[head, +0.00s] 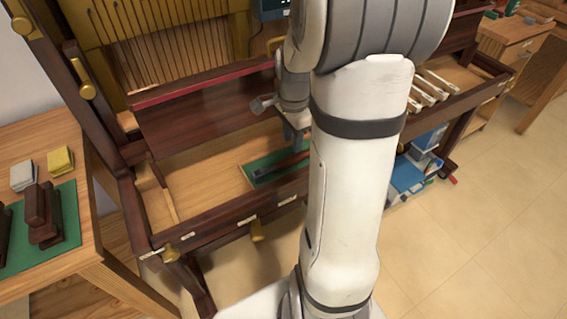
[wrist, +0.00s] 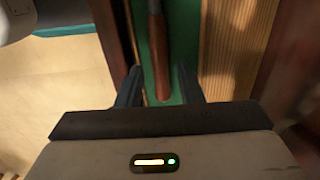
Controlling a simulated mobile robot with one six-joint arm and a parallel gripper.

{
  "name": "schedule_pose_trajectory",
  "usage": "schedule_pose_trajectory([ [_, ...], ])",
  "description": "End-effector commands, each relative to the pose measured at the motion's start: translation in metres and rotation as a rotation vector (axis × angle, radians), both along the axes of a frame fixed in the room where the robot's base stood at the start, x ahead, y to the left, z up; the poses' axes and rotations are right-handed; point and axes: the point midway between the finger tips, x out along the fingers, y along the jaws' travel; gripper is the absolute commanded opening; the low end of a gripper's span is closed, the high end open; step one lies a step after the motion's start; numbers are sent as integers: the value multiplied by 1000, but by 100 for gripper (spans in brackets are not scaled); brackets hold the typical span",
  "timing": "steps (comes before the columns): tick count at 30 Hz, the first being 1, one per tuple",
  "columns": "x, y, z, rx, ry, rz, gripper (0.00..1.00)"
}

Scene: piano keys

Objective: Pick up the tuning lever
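The tuning lever (head: 286,165) lies on a green mat (head: 262,163) in the open wooden bed of the piano. Part of it is hidden behind my arm in the head view. In the wrist view its brown wooden handle (wrist: 160,55) runs down the green strip, its rounded end between my two fingers. My gripper (wrist: 159,76) is open, with one finger on each side of the handle and a visible gap to both. In the head view my gripper (head: 297,143) is over the mat, partly hidden by my arm.
The dark front rail (head: 230,228) of the piano bed borders the mat. Pale keys (head: 430,87) lie in the bed at right. A side table (head: 75,262) at left holds dark blocks (head: 42,215) on a green mat. Blue boxes (head: 408,178) stand below the piano.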

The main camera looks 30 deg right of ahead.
Motion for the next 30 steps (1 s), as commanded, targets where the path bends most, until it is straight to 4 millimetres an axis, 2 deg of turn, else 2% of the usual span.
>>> schedule_pose_trajectory([
  [15, -3, 7, -67, 1, 3, 1, 34],
  [24, -3, 6, -69, 0, 0, 1, 33],
  [30, -3, 6, -69, 0, 0, 1, 16],
])
